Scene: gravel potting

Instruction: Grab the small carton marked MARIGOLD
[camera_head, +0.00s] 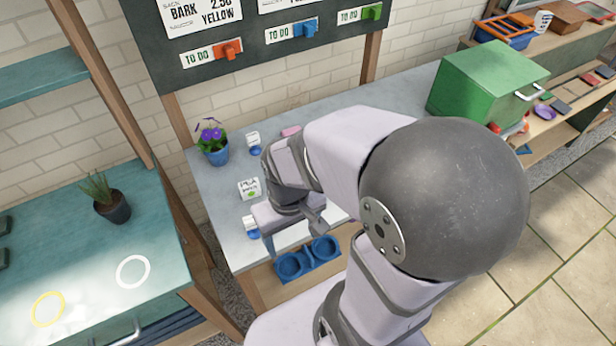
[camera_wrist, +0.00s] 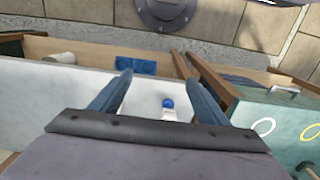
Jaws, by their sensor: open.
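No label reading MARIGOLD can be made out in either view. In the head view, three small white items stand on the grey bench: one with a blue part (camera_head: 253,138) at the back, a printed one (camera_head: 248,188) that seems to read PEA, and one with a blue part (camera_head: 252,226) near the front edge. My gripper (camera_head: 296,243) is above the bench's front edge, right of the front item. In the wrist view my gripper (camera_wrist: 158,77) is open and empty, its two blue-grey fingers apart. A small white item with a blue end (camera_wrist: 168,109) shows between them, below.
A potted purple flower (camera_head: 213,142) stands on the bench's left, and a pink item (camera_head: 290,131) at its back. A blue double-cup holder (camera_head: 308,259) sits at the bench's front. A green box (camera_head: 487,80) stands far right. My arm hides the bench's middle.

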